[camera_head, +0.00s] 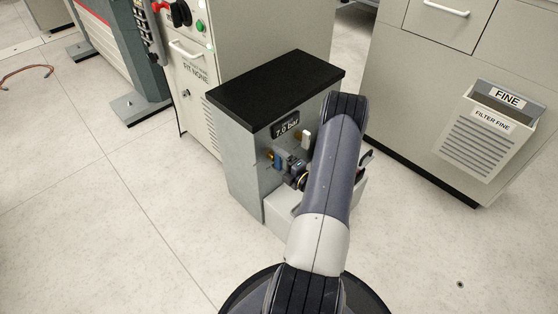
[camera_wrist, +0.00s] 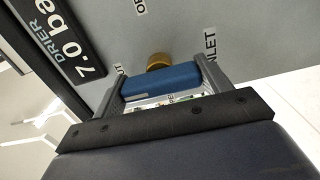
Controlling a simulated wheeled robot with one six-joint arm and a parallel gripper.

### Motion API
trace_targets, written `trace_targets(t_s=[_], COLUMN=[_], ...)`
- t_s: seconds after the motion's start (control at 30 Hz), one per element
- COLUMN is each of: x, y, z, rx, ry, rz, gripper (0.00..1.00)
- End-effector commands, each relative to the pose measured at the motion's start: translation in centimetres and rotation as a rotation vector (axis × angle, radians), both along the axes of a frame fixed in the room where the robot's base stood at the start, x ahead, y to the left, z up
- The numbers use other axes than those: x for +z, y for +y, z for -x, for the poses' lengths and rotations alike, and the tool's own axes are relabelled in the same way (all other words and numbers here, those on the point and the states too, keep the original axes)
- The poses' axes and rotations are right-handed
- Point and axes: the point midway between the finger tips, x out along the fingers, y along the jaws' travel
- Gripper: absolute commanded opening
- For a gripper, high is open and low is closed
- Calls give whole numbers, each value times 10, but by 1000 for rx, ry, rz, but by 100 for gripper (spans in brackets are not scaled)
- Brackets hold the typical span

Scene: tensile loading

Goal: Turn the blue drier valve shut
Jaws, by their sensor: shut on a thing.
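The blue drier valve handle (camera_wrist: 160,83) sits on a brass stem (camera_wrist: 158,61) that comes out of the grey drier panel. In the wrist view, my gripper (camera_wrist: 163,74) is shut on it, with one finger at each end of the blue handle. The handle lies across the view, between a partly hidden label on the left and an "INLET" label on the right. In the head view, the blue handle (camera_head: 277,160) shows small on the front of the drier cabinet (camera_head: 243,160). My arm hides part of the panel and most of my gripper there.
A "7.0 bar" display (camera_head: 285,125) is above the valve. A grey cabinet with a "FINE" filter bin (camera_head: 485,145) stands at right.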

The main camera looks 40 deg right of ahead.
Motion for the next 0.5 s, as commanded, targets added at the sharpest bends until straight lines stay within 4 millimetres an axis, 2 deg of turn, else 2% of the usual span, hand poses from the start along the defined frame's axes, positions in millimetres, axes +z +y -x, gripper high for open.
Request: trace_targets(t_s=[0.27, 0.3, 0.5], x=[-1, -1, -1], y=[0, 0, 0], z=[0, 0, 0], rx=[-1, -1, -1], ry=[2, 2, 1], rz=[-1, -1, -1], gripper=[50, 74, 91])
